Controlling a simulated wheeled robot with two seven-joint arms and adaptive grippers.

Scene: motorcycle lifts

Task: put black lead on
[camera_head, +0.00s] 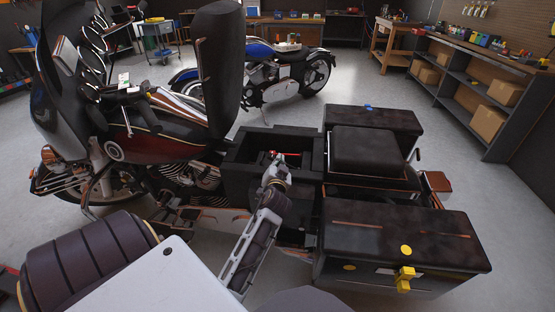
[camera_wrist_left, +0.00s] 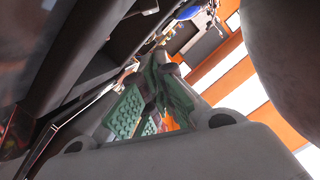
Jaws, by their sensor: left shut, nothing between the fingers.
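A motorcycle (camera_head: 180,150) stands with its seat (camera_head: 216,65) tipped upright. Behind it is an open black bay (camera_head: 240,165). My left gripper (camera_head: 275,172) reaches into this bay from the front. In the left wrist view, its green-padded fingers (camera_wrist_left: 152,97) are together with nothing held between them. A small red part (camera_head: 272,154) and a thin red line show in the bay just beyond the gripper. I cannot make out the black lead; the bay is dark and my gripper hides part of it. My right gripper is not in view.
A black pad (camera_head: 368,150) and a saddlebag (camera_head: 400,235) with a yellow catch (camera_head: 404,280) lie right of the bay. The raised seat stands close on the left. A blue motorcycle (camera_head: 270,70) and shelves (camera_head: 480,95) are farther back, with clear floor between.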

